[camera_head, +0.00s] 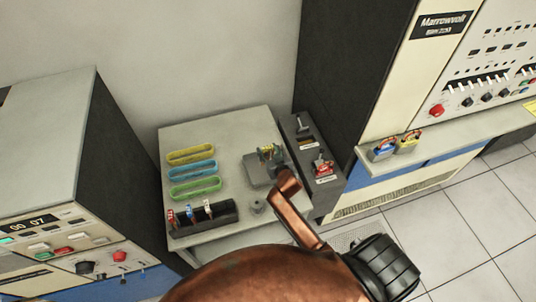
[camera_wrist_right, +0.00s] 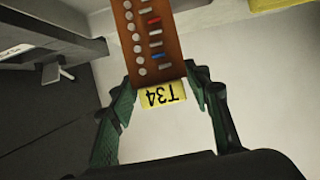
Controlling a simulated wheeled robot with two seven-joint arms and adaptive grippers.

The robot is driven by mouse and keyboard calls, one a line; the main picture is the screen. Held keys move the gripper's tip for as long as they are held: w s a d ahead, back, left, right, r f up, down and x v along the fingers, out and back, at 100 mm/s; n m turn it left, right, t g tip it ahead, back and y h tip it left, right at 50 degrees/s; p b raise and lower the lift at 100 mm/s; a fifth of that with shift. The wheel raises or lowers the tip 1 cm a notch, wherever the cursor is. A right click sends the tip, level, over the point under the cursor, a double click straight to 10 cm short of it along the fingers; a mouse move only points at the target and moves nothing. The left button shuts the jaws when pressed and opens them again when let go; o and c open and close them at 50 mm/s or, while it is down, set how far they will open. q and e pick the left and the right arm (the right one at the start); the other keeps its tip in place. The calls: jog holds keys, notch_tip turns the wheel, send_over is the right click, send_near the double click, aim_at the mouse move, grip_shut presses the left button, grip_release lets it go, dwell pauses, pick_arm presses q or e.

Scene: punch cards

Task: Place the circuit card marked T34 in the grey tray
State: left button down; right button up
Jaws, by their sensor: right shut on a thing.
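The circuit card marked T34 (camera_wrist_right: 158,45) is an orange-brown board with a yellow label, seen in the right wrist view. My right gripper (camera_wrist_right: 163,90) is shut on its labelled end, with the green finger pads at both sides of the label. The label reads upside down in that view. In the head view my right gripper (camera_head: 271,153) is small, above or beside a grey flat piece (camera_head: 255,171) on the table. That piece may be the grey tray; I cannot tell whether the card touches it. My left gripper is not in view.
The table (camera_head: 228,130) holds yellow (camera_head: 191,154), blue (camera_head: 193,170) and green (camera_head: 195,187) oval trays. A dark slotted unit (camera_head: 312,155) is at the right. Tall cabinets flank the table.

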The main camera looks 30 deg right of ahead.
jog(key=shift+f, duration=1.2)
jog(key=o, duration=1.1)
jog(key=shift+f, duration=0.1)
jog(key=shift+o, duration=0.2)
jog(key=shift+d, duration=0.1)
jog(key=shift+s+r, duration=0.15)
jog(key=shift+r, duration=0.05)
jog(key=v, duration=1.1)
jog(key=shift+s+r+p, duration=0.2)
jog(key=shift+s+p, duration=0.15)
